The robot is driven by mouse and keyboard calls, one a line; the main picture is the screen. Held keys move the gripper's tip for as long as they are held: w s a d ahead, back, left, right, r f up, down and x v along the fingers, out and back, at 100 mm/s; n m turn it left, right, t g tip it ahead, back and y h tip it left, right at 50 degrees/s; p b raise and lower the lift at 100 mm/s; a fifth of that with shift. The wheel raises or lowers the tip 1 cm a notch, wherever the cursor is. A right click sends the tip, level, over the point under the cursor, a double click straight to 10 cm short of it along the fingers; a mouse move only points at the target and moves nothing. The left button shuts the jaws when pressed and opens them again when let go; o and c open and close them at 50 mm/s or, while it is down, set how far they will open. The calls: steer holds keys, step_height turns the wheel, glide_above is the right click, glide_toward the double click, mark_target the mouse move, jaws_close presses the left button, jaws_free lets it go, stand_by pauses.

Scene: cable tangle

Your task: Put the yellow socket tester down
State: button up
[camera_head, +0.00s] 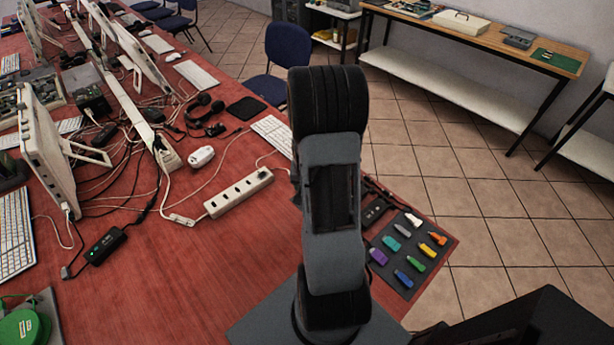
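My own arm rises through the middle of the view and hides the part of the table behind it. My gripper is not clearly visible, so I cannot see whether it holds anything. A small yellow piece (428,250) lies on a dark grey mat (397,281) at the table's right corner. It is too small to tell whether it is the socket tester. No other yellow tester shows on the red table (190,262).
Several coloured pieces share the mat. A dark slotted shape (376,207) is just right of my arm. A white power strip (238,193), a white mouse (201,156), cables and a headset (204,112) lie to the left.

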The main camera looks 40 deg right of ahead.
steer(key=a+r+n+t, duration=0.1)
steer(key=a+r+n, duration=0.3)
steer(key=a+r, duration=0.9)
steer(key=s+a+r+n+t+y, duration=0.1)
steer(key=s+a+r+n+t, duration=0.1)
steer(key=s+a+r+n, duration=0.3)
steer(key=s+a+r, duration=0.1)
steer(key=a+r, duration=0.2)
steer(key=a, duration=0.1)
steer(key=shift+s+a+r, duration=0.15)
steer(key=shift+s+r, duration=0.1)
steer(key=shift+s, duration=0.05)
